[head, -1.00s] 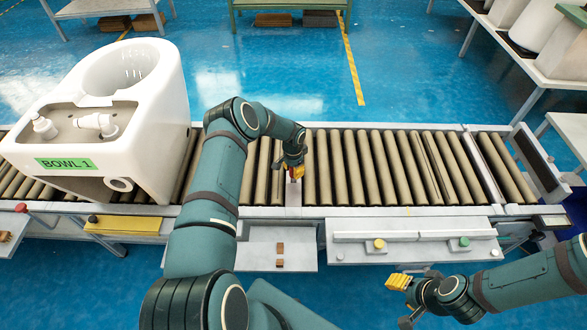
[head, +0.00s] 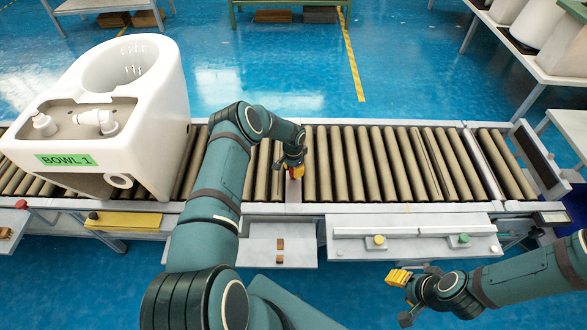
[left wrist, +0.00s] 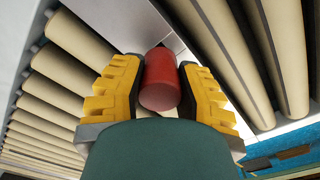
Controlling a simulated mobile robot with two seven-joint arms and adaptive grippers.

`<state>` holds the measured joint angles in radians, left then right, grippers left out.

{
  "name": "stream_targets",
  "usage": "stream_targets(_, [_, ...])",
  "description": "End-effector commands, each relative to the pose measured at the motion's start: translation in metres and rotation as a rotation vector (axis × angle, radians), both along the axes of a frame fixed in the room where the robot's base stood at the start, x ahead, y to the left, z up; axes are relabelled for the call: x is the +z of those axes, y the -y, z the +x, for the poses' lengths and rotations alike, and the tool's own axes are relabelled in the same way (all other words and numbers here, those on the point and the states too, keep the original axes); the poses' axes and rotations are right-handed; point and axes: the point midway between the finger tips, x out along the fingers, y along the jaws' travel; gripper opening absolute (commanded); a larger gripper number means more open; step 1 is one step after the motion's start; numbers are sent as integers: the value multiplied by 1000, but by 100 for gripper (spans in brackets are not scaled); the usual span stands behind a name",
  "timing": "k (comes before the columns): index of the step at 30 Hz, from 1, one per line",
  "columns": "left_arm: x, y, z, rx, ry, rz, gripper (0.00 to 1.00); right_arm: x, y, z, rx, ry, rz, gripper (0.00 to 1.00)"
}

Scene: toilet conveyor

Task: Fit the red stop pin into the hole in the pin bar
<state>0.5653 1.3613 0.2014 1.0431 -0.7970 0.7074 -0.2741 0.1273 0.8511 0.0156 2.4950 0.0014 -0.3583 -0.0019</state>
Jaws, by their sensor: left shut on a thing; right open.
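The red stop pin (left wrist: 160,80) is between the yellow fingers of my left gripper (left wrist: 160,92) in the left wrist view. In the head view my left gripper (head: 293,171) is over the light pin bar (head: 294,196), a narrow strip between the rollers. A little red of the pin shows just below the fingers there. My left gripper is shut on the pin. The hole is hidden by the gripper and pin, so I cannot tell whether the pin's tip is in it. My right gripper (head: 399,278) is open and empty, in front of the conveyor at the right.
A white toilet bowl (head: 125,80) labelled BOWL 1 stands on the conveyor rollers (head: 390,165) at the left. A grey shelf (head: 256,250) with small brown blocks (head: 280,251) juts from the conveyor's front. The rollers right of the pin bar are clear.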

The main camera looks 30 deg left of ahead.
Motion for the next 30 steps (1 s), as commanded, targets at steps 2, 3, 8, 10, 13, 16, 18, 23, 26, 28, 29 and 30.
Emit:
stream_targets(2, [-2, 0, 0, 0, 0, 0, 0, 0, 0, 0, 0, 0, 0, 47])
stream_targets(3, [-3, 0, 0, 0, 0, 0, 0, 0, 0, 0, 0, 0, 0, 47])
stream_targets(8, [-6, 0, 0, -1, 0, 0, 0, 0, 0, 0, 0, 0, 0, 47])
stream_targets(10, [-8, 0, 0, -1, 0, 0, 0, 0, 0, 0, 0, 0, 0, 47])
stream_targets(13, [-10, 0, 0, -1, 0, 0, 0, 0, 0, 0, 0, 0, 0, 47])
stream_targets(16, [-11, 0, 0, -1, 1, 1, 45, 0, 0, 0, 0, 0, 0, 47])
stream_targets(18, [-11, 0, 0, -1, 1, 1, 61, 0, 0, 0, 0, 0, 0, 47])
stream_targets(23, [-11, 0, 0, -1, 0, 0, 61, 0, 0, 0, 0, 0, 0, 47])
stream_targets(26, [-11, 0, 0, -1, 0, 0, 61, 0, 0, 0, 0, 0, 0, 47])
stream_targets(28, [-9, 0, 0, -1, 0, 0, 61, 0, 0, 0, 0, 0, 0, 47])
stream_targets(29, [-8, 0, 0, -2, 0, 1, 61, 0, 0, 0, 0, 0, 0, 47])
stream_targets(30, [-4, 0, 0, -2, 1, 1, 61, 0, 0, 0, 0, 0, 0, 47])
